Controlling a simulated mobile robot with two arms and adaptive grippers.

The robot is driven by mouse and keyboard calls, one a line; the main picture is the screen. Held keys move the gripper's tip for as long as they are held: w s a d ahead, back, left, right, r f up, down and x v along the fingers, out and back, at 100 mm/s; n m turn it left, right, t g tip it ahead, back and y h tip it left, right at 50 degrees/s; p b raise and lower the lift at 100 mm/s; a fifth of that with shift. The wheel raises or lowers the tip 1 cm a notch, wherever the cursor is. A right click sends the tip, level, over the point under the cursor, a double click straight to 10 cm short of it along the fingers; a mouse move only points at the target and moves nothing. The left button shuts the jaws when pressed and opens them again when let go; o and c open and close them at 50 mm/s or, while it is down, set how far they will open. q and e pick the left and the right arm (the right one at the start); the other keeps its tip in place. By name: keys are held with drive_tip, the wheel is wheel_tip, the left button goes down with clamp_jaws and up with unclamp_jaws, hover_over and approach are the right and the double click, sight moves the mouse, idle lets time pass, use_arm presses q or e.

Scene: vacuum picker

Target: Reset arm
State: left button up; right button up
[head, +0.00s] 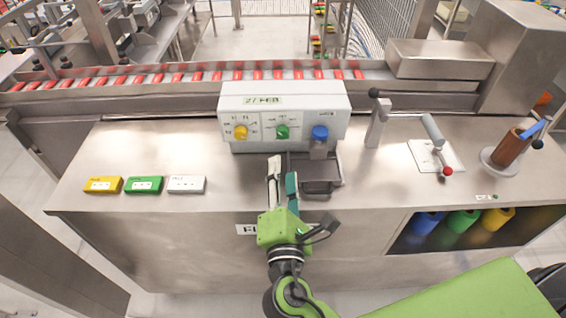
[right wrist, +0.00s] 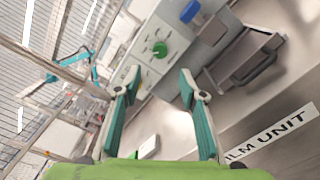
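My right gripper (head: 283,170) reaches up from the bottom middle in the head view, over the counter front and just left of a grey tray-like holder (head: 320,185). In the right wrist view its two teal fingers (right wrist: 158,78) stand apart with nothing held between them. A white control box (head: 283,93) with yellow, green and blue knobs lies beyond the fingertips; its green knob (right wrist: 160,48) and blue knob (right wrist: 190,11) also show in the wrist view. My left gripper is not in view.
The steel counter (head: 150,150) bears yellow (head: 103,185), green (head: 144,185) and white boxes (head: 186,184) at left. At right stand a post with a black-knobbed lever (head: 377,120), a red-knobbed lever (head: 435,132) and a brown cylinder (head: 507,149). A conveyor with red items (head: 196,76) runs behind.

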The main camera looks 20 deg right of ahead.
idle(0.5)
drive_tip(key=s+d+f+m+g, duration=0.3)
drive_tip(key=d+f+m+g, duration=0.1)
drive_tip(key=d+f+m, duration=0.15)
drive_tip(key=s+d+f+m+g, duration=0.4)
drive_tip(key=f+m, duration=0.1)
drive_tip(key=f, duration=0.2)
drive_tip(key=s+a+f+m+g+y, duration=0.1)
drive_tip(key=s+f+m+g+y, duration=0.25)
drive_tip(key=s, duration=0.35)
drive_tip(key=s+a+f+m+g+y, duration=0.2)
drive_tip(key=s+f+m+g, duration=0.1)
drive_tip(key=s+m, duration=0.25)
drive_tip(key=s+f, duration=0.3)
drive_tip(key=f, duration=2.6)
drive_tip(key=s+d+f+g, duration=0.1)
drive_tip(key=s+f, duration=0.6)
drive_tip(key=s, duration=0.1)
drive_tip(key=s+d+f+g+b, duration=0.1)
drive_tip(key=s+d+f, duration=0.1)
drive_tip(key=s+f, duration=0.6)
drive_tip(key=shift+s+d+n, duration=0.25)
drive_tip(key=shift+s+n, duration=0.05)
drive_tip(key=shift+n, duration=0.05)
